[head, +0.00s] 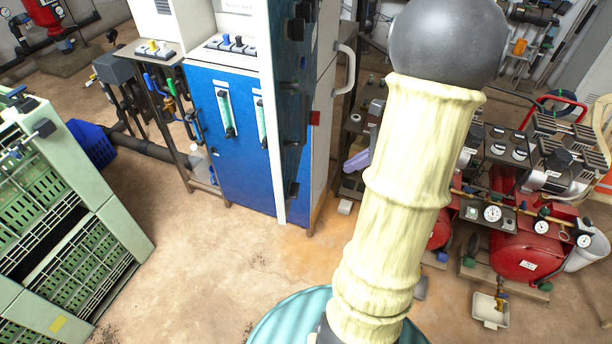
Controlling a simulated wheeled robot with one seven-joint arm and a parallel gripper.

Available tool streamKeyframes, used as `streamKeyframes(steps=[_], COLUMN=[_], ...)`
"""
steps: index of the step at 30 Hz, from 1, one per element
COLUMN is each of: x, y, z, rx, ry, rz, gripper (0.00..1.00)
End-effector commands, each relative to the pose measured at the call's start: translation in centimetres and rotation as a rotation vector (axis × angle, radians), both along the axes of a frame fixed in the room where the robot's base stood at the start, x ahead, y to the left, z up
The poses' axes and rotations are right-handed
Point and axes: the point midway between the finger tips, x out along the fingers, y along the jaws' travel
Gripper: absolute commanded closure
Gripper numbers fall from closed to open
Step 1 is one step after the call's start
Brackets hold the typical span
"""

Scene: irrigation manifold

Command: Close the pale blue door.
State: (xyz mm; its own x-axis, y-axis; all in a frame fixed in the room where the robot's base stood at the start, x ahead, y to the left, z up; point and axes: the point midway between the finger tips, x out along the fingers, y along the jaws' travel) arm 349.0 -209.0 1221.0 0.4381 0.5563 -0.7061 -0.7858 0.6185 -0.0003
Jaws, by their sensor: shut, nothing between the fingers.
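No panel here is clearly pale blue. The closest candidate is a tall cabinet with a bright blue lower front (235,150) carrying two upright clear gauges. At its right a white vertical edge (273,130) borders a dark blue face with black fittings (293,110). Right of that is a pale grey-white panel (325,110) with a white bar handle (346,70). I cannot tell which of these is the door, or how far it stands open. My arm, in a cream sleeve with a dark grey ball joint, crosses the view right of the cabinet. My gripper is not in view.
A pale green slatted crate stack (110,225) stands at the left, with a blue bin (92,145) behind it. Red compressor tanks (525,250) with gauges stand at the right. A small tray (490,311) lies on the floor. Bare floor (200,260) is free before the cabinet.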

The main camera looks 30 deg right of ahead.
Motion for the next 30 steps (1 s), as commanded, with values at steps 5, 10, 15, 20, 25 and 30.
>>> streamKeyframes(steps=[5,10,15,20,25,30], x=[0.9,2.1,3.4,4.9,6.2,6.6], y=[1.3,3.0,4.6,6.4,8.1,8.6], z=[-1.3,-3.3,-5.5,-6.4,-6.5,-6.7], rx=[0.004,0.004,0.004,0.002,0.001,-0.001], ry=[0.004,0.005,0.005,0.002,0.001,0.002], rz=[0.006,0.006,0.006,0.008,0.007,0.004], gripper=[1.0,1.0,1.0,1.0,1.0,1.0])
